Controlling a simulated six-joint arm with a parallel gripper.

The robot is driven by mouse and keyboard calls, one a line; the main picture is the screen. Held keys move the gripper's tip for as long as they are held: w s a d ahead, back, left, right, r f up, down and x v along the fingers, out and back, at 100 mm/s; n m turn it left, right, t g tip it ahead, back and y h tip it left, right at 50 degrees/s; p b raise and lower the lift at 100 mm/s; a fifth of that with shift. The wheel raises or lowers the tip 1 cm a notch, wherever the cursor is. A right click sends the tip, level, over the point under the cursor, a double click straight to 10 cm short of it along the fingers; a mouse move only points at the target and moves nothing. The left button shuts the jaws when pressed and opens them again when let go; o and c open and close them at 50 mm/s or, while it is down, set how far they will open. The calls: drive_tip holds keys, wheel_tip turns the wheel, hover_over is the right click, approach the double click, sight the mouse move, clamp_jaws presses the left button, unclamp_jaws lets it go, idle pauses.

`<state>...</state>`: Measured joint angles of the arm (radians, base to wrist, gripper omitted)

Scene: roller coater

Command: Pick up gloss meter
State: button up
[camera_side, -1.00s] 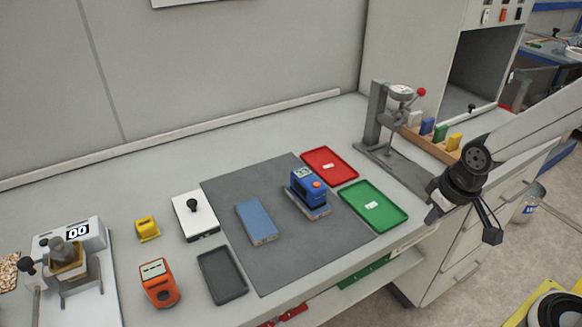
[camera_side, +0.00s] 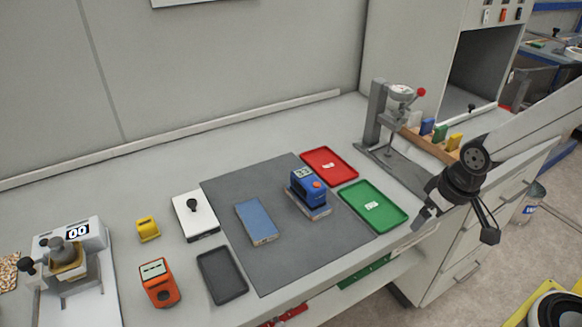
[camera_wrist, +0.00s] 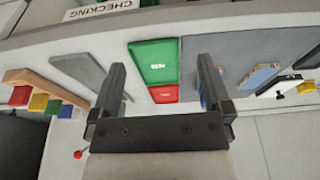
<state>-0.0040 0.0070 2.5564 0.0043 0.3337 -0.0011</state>
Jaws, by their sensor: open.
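A blue handheld meter (camera_side: 306,186) with a small display and an orange-red button stands on a blue panel (camera_side: 318,212) on the grey mat; I take it to be the gloss meter. An orange handheld device (camera_side: 159,283) with a display sits at the front left, off the mat. My gripper (camera_side: 456,222) is open and empty at the right, beyond the green tray and well apart from both devices. In the wrist view its two fingers (camera_wrist: 160,75) are spread, with only a bit of blue showing beside the right finger, mostly hidden.
A green tray (camera_side: 355,207) and a red tray (camera_side: 310,154) lie right of the grey mat (camera_side: 285,262). A second blue panel (camera_side: 257,222) lies on the mat. A dial-gauge stand (camera_side: 374,118) and a wooden rack of coloured blocks (camera_side: 432,141) stand at the back right.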

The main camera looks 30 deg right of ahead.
drive_tip(key=w+a+f+t, duration=0.2)
drive_tip(key=w+a+t, duration=0.3)
drive_tip(key=w, duration=0.6)
drive_tip(key=t, duration=0.5)
approach(309, 179)
drive_tip(key=d+f, duration=0.1)
drive_tip(key=shift+w+a+f+t, duration=0.1)
drive_tip(key=shift+w+a+t, duration=0.1)
drive_tip(key=shift+w, duration=0.1)
drive_tip(key=shift+w+a+t, duration=0.1)
drive_tip(key=shift+w+t, duration=0.1)
drive_tip(key=shift+w, duration=0.15)
drive_tip(key=shift+x, duration=1.3)
drive_tip(key=shift+x, duration=2.6)
drive_tip(key=shift+a, duration=0.15)
